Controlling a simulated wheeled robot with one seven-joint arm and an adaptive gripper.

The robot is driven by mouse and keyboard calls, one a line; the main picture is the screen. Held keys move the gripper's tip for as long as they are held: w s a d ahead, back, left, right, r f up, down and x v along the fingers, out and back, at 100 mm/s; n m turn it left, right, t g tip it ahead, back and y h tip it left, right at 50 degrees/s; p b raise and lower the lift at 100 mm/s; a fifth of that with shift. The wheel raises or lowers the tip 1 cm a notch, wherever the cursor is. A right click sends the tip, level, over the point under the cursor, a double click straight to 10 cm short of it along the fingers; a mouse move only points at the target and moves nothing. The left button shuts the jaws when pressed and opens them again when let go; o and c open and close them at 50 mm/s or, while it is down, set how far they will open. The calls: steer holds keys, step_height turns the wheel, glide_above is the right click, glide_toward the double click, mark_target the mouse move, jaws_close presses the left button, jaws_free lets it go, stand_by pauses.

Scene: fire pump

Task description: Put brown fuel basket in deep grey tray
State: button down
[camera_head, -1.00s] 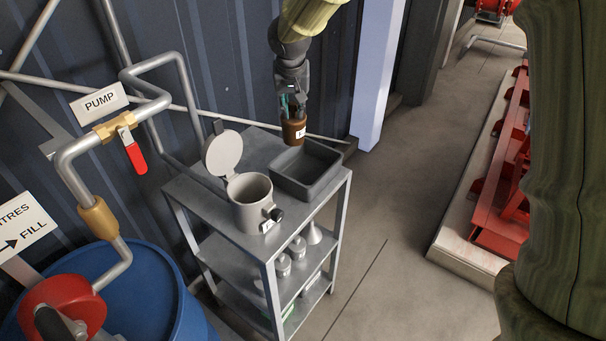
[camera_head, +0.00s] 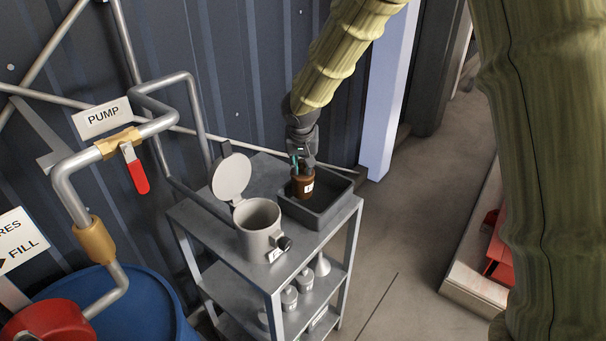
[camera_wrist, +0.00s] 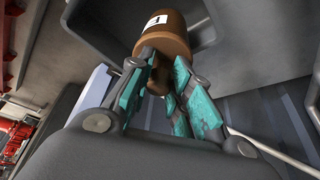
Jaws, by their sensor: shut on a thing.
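The brown fuel basket (camera_head: 303,186) with a white label is held by my gripper (camera_head: 302,166), which is shut on it. The basket hangs upright over the deep grey tray (camera_head: 330,212), and its lower part overlaps the tray's inside; I cannot tell whether it touches the floor. In the wrist view the basket (camera_wrist: 165,36) is beyond the teal finger pads of my gripper (camera_wrist: 158,68), with the grey tray (camera_wrist: 235,40) behind it. The tray stands at the right end of the metal cart's top.
A grey pot (camera_head: 258,232) with its lid (camera_head: 231,177) raised stands left of the tray on the cart (camera_head: 208,222). A wall with pipes and a red-handled valve (camera_head: 137,175) is behind and left. A blue drum (camera_head: 135,312) is at the lower left.

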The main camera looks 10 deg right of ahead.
mark_target(302, 173)
steer(key=shift+s+f, duration=0.1)
steer(key=shift+f, duration=0.5)
step_height(302, 173, down, 3)
steer(key=shift+r+p, duration=0.2)
steer(key=shift+p, duration=0.2)
steer(key=shift+f, duration=0.15)
steer(key=c, duration=1.3)
jaws_free()
